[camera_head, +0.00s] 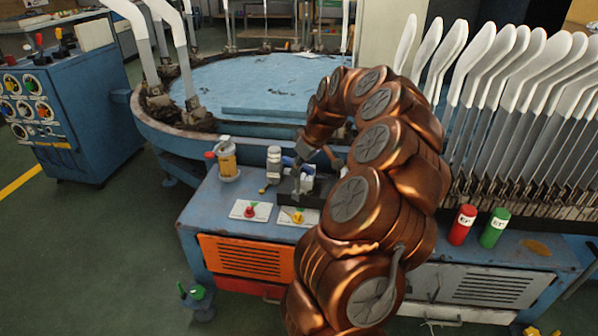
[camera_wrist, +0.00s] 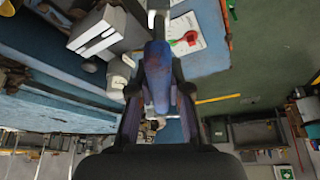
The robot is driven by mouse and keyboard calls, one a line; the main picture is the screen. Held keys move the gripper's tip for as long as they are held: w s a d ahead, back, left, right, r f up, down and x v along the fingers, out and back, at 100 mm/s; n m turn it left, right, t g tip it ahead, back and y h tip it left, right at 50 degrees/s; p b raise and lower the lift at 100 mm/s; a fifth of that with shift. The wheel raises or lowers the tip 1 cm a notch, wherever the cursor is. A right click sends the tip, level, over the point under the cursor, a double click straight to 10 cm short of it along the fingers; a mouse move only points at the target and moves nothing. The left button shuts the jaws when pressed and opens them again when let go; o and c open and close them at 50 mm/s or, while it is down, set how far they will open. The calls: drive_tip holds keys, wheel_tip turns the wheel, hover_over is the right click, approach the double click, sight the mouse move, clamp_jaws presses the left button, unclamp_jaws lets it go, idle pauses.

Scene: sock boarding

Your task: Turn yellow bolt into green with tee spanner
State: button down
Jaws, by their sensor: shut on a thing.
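My gripper (camera_wrist: 158,100) is shut on a blue handle-like piece (camera_wrist: 158,72), which lies between its two fingers in the wrist view. I cannot tell for sure whether this is the tee spanner. In the head view my gripper (camera_head: 303,165) is low over the bench, with a bit of blue (camera_head: 290,162) beside it. A yellow knob-like piece (camera_head: 298,215) sits on a white plate at the bench's front edge, just below my gripper. It may be the yellow bolt; its shape is too small to tell.
A second white plate with a red knob (camera_head: 249,211) is to the left. A jar (camera_head: 228,163) and white bottle (camera_head: 273,162) stand behind. Red (camera_head: 462,225) and green (camera_head: 493,228) cylinders stand right, before a rack of white sock forms (camera_head: 520,70).

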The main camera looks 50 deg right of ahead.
sight(297, 189)
drive_tip(key=shift+f, duration=0.1)
idle(0.3)
drive_tip(key=shift+f+b, duration=1.7)
drive_tip(key=shift+f, duration=2.45)
drive_tip(key=m+h+b, duration=0.1)
drive_tip(key=m, duration=0.2)
drive_tip(key=shift+f, duration=0.1)
drive_tip(key=m+h, duration=0.1)
drive_tip(key=m, duration=0.1)
drive_tip(key=m+b, duration=0.1)
drive_tip(key=m, duration=0.1)
drive_tip(key=shift+a+g+h, duration=0.1)
drive_tip(key=shift+g+h, duration=0.2)
drive_tip(key=shift+h, duration=0.1)
drive_tip(key=m+g+h, duration=0.1)
drive_tip(key=m, duration=0.3)
drive_tip(key=shift+w, duration=0.1)
drive_tip(key=m, duration=0.2)
drive_tip(key=m+g+h, duration=0.1)
drive_tip(key=shift+w+a+r+m, duration=0.1)
drive_tip(key=shift+w+r+m, duration=0.05)
drive_tip(key=shift+r+m, duration=0.15)
drive_tip(key=shift+f+n+p, duration=0.15)
drive_tip(key=shift+n+p, duration=0.4)
drive_tip(key=shift+n, duration=0.25)
